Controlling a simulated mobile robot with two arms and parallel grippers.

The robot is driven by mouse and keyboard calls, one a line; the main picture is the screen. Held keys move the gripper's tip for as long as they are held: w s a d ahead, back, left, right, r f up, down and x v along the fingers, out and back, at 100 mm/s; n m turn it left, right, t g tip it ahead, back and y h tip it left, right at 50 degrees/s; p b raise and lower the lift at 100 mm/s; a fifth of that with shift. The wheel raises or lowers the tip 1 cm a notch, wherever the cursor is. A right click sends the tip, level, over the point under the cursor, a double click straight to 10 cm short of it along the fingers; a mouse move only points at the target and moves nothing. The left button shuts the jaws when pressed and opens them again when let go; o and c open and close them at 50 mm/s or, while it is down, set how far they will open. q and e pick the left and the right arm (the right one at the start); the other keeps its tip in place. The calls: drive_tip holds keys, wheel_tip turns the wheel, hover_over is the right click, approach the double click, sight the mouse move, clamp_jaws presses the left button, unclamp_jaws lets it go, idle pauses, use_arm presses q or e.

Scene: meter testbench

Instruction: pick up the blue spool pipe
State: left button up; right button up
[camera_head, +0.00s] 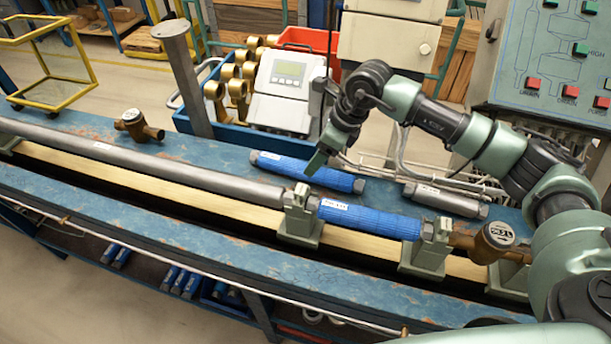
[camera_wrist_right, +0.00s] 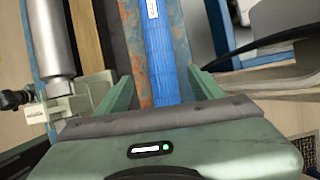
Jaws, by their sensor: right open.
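One blue spool pipe (camera_head: 285,167) with a white label and grey metal ends lies loose on the blue bench top. A second blue spool pipe (camera_head: 375,220) is mounted in line between two green clamps. My right gripper (camera_head: 322,154) is open, close over the right part of the loose pipe. In the right wrist view the ribbed blue pipe (camera_wrist_right: 160,50) runs lengthwise between the two spread fingers (camera_wrist_right: 161,80). I cannot tell whether the fingers reach down beside it. My left gripper is not in view.
A long grey pipe (camera_head: 150,160) runs along the bench rail at left. A grey spool (camera_head: 446,200) lies right of the loose pipe. A brass meter (camera_head: 499,235) sits at the line's right end. Behind stand a blue crate (camera_head: 195,124) and a display unit (camera_head: 287,92).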

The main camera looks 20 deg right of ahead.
sight(306, 165)
drive_tip(key=shift+p+x, duration=0.4)
drive_tip(key=shift+x, duration=0.4)
drive_tip(key=p+x, duration=0.1)
drive_tip(key=x, duration=0.1)
drive_tip(key=p+x, duration=0.1)
drive_tip(key=x, duration=0.1)
drive_tip(key=shift+w+a+f, duration=0.15)
drive_tip(key=shift+w, duration=0.15)
drive_tip(key=shift+w+a+f+p, duration=0.15)
drive_tip(key=shift+f+p, duration=0.15)
drive_tip(key=shift+f, duration=0.3)
clamp_jaws()
drive_tip(key=shift+w+r, duration=0.1)
drive_tip(key=shift+r, duration=0.05)
